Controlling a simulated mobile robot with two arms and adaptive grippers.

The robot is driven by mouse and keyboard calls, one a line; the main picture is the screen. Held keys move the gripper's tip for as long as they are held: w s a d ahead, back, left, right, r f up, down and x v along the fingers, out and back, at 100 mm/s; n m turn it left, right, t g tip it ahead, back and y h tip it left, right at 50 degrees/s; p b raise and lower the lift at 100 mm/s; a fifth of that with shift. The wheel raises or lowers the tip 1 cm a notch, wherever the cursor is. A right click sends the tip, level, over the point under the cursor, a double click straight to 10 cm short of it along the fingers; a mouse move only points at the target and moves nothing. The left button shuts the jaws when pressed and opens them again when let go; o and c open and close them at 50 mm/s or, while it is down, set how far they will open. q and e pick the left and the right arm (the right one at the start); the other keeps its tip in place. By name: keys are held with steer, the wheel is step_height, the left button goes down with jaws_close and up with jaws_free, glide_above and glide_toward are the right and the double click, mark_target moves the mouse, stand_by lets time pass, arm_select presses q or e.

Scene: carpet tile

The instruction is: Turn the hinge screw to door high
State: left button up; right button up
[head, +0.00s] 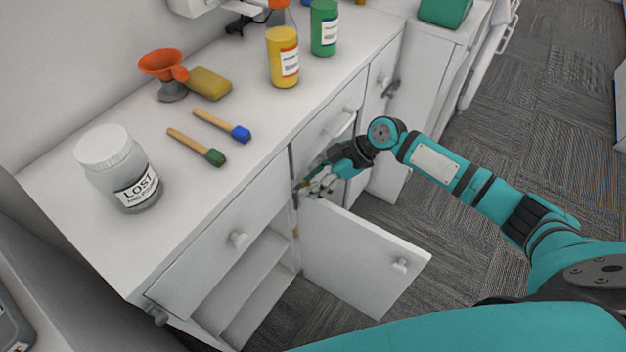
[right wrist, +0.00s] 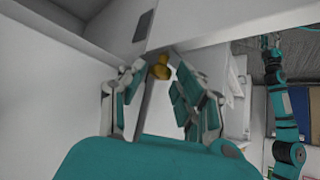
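A gold hinge screw (right wrist: 160,68) shows in the right wrist view near the corner of the cabinet frame. My right gripper (head: 312,186) is at the upper hinge side of the door, just under the drawer level. In the right wrist view its two fingers (right wrist: 158,92) are apart, with the screw between or just beyond the tips. I cannot tell whether they touch it. In the head view the gripper hides the upper hinge. A small orange-gold spot (head: 295,231) shows lower on the hinge edge.
The white counter (head: 235,185) carries a LOST jar (head: 120,168), two brushes, an orange funnel, a yellow sponge and yellow and green bottles. Open shelves lie left of the door. A teal arm of mine (right wrist: 283,105) shows at the right wrist view's right. Carpet floor is clear on the right.

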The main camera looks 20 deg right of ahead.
jaws_close()
steer(key=shift+r, duration=0.1)
steer(key=shift+s+r+m+p, duration=0.1)
steer(key=shift+m+p, duration=0.2)
steer(key=shift+p, duration=0.35)
steer(key=m+t+h+p, duration=0.1)
steer(key=m+t+p, duration=0.1)
steer(key=p, duration=0.3)
steer(key=a+m+t+h+p, duration=0.1)
steer(key=m+t+h+p, duration=0.1)
steer(key=m+p, duration=0.2)
steer(key=s+m+t+h+p, duration=0.1)
steer(key=m+p, duration=0.3)
steer(key=p, duration=0.4)
steer(key=shift+a+r+t+h, duration=0.15)
steer(key=shift+r+t+h, duration=0.05)
steer(key=shift+t+h, duration=0.35)
steer(key=shift+f+m+t+h+p, duration=0.25)
steer(key=shift+m+h+p, duration=0.7)
steer(key=shift+m+p, duration=0.2)
